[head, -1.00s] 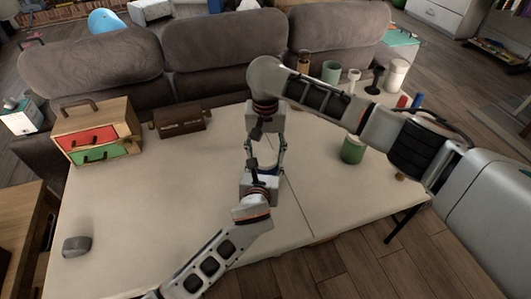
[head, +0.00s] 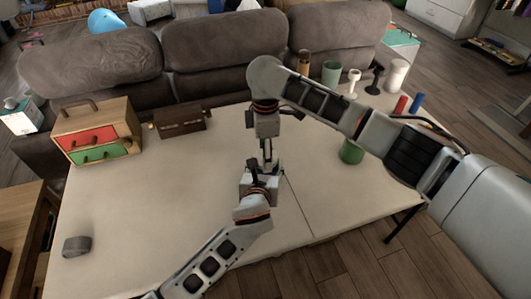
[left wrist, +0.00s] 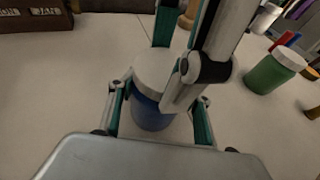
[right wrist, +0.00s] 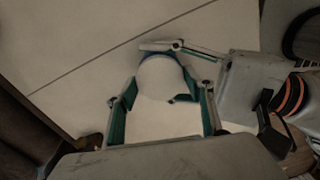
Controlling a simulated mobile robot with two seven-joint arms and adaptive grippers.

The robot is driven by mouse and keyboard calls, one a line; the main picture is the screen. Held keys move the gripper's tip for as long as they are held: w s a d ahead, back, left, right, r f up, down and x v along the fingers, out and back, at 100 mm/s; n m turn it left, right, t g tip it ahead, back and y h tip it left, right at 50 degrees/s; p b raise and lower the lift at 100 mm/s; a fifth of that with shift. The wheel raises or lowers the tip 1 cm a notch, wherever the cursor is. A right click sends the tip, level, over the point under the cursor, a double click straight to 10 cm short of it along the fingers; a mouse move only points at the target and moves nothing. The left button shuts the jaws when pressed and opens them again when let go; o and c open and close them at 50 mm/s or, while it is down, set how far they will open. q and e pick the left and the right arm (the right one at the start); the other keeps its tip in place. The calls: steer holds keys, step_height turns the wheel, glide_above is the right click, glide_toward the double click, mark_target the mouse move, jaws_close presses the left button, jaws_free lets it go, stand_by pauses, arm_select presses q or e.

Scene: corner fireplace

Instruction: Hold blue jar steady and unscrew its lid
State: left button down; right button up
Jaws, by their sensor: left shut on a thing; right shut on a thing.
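The blue jar (left wrist: 150,113) stands upright between the fingers of my left gripper (left wrist: 158,106), which is shut on its body from the side. Its round whitish lid (left wrist: 153,72) is on top. My right gripper (right wrist: 160,88) reaches down from above with its fingers on either side of the lid (right wrist: 160,78), shut on it. A thin blue edge of the jar shows past the lid in the right wrist view. In the head view the two grippers, left (head: 261,172) and right (head: 267,143), meet over the table and mostly hide the jar.
A green jar (head: 351,153) stands to the right on the table (head: 130,215). A dark box (head: 180,122) and a drawer cabinet (head: 95,130) are at the left back. A grey object (head: 77,246) lies front left. Several cups and holders stand at the back right. The table's left middle is clear.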

steer(key=n, duration=0.8)
steer(key=shift+n, duration=0.3)
steer(key=n, duration=0.7)
steer(key=shift+r, duration=0.2)
steer(key=shift+r, duration=0.8)
steer(key=shift+r, duration=0.15)
steer(key=shift+r, duration=1.95)
arm_select(q)
steer(key=c, duration=0.9)
jaws_free()
